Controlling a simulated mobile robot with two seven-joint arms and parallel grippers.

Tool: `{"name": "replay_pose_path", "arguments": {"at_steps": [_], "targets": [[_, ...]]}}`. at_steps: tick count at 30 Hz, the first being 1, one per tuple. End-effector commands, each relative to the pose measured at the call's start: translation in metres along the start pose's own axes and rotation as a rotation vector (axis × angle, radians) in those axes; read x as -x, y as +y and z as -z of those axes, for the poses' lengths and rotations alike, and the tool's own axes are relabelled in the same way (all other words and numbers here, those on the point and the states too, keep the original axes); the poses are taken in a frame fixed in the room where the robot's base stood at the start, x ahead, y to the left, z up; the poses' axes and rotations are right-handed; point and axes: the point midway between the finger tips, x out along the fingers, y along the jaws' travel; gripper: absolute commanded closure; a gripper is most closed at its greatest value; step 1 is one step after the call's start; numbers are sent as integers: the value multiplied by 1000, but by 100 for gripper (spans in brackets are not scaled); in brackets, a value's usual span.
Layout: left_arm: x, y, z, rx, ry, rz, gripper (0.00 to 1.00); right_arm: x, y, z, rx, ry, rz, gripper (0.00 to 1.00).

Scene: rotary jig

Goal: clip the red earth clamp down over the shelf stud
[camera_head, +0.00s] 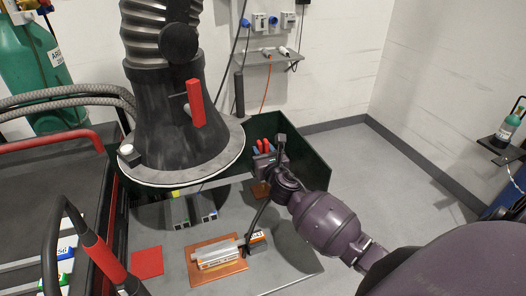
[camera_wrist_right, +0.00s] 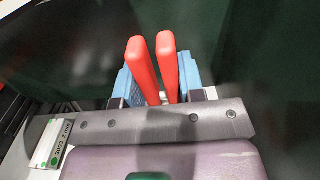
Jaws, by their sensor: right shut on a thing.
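The red earth clamp (camera_head: 265,146) shows as two red handles in front of the dark green screen, right of the big extraction hood. My right gripper (camera_head: 262,152) is shut on it. In the right wrist view the clamp's two red handles (camera_wrist_right: 142,68) stand up between the blue finger pads of the gripper (camera_wrist_right: 156,84), slightly apart from each other. The clamp's jaws are hidden there. I cannot make out the shelf stud in either view. My left gripper is not in view.
A dark extraction hood (camera_head: 178,130) hangs left of my right gripper. A green screen (camera_head: 305,160) stands behind and beside it. Below, a brown board (camera_head: 203,274) carries a silver workpiece on the grey bench (camera_head: 272,275). A small shelf (camera_head: 275,57) with plugs is on the back wall.

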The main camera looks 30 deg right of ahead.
Motion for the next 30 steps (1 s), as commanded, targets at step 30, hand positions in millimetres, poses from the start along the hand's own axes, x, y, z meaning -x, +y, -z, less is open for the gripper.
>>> {"name": "replay_pose_path", "arguments": {"at_steps": [30], "targets": [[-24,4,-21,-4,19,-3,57,-1,0,53,0,-3,-1,100]]}}
